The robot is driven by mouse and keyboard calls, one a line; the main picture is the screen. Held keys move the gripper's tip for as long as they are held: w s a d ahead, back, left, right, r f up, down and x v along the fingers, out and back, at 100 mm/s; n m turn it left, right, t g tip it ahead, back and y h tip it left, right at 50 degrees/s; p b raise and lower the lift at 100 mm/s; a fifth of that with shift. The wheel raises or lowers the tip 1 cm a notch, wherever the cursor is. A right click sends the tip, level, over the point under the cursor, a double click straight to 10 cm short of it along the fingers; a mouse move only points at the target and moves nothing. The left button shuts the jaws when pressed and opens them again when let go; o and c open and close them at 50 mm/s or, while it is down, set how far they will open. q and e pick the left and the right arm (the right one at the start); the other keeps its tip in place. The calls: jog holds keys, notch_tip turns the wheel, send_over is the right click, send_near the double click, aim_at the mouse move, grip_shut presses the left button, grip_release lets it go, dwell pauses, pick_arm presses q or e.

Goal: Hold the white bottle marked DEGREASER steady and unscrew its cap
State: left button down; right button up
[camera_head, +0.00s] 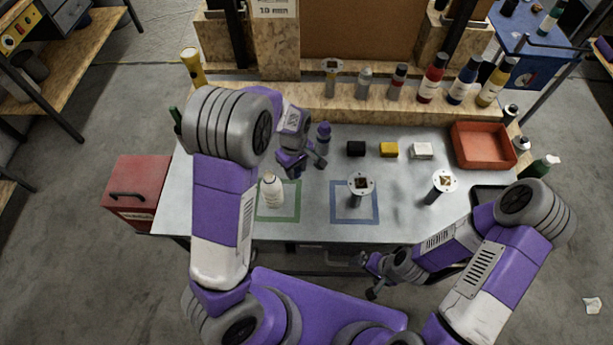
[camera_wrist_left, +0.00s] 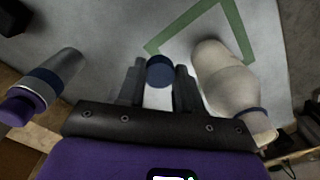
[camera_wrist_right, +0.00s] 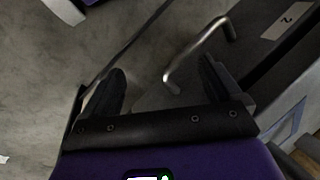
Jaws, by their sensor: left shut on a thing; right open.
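The white bottle (camera_head: 272,192) stands upright on the green-outlined square of the bench. It also shows in the left wrist view (camera_wrist_left: 225,75), with a blue ring at its neck and a pale tip. I cannot read its label. My left gripper (camera_head: 303,168) is behind and right of the bottle, apart from it. In the left wrist view its fingers are shut on a round dark blue cap (camera_wrist_left: 160,70); what lies under the cap is unclear. My right gripper (camera_head: 369,279) is open and empty in front of the bench edge.
A purple-capped bottle (camera_head: 323,137) stands just behind my left gripper. A blue-outlined square (camera_head: 340,215) holds a round-topped fixture (camera_head: 361,184); another fixture (camera_head: 441,186) is farther right. A metal handle (camera_wrist_right: 195,52) is near my right gripper. A red tray (camera_head: 482,163) is at right.

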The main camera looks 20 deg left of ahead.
aim_at(297, 186)
pick_arm(q)
jog(key=shift+f+b, duration=0.4)
jog(key=shift+f, duration=3.2)
jog(key=shift+f, duration=0.15)
jog(key=c, duration=0.8)
grip_release()
jog(key=shift+o, duration=0.2)
jog(key=shift+r, duration=0.3)
notch_tip(297, 186, up, 12)
jog(key=shift+f+p, duration=0.1)
jog(key=shift+p, duration=0.8)
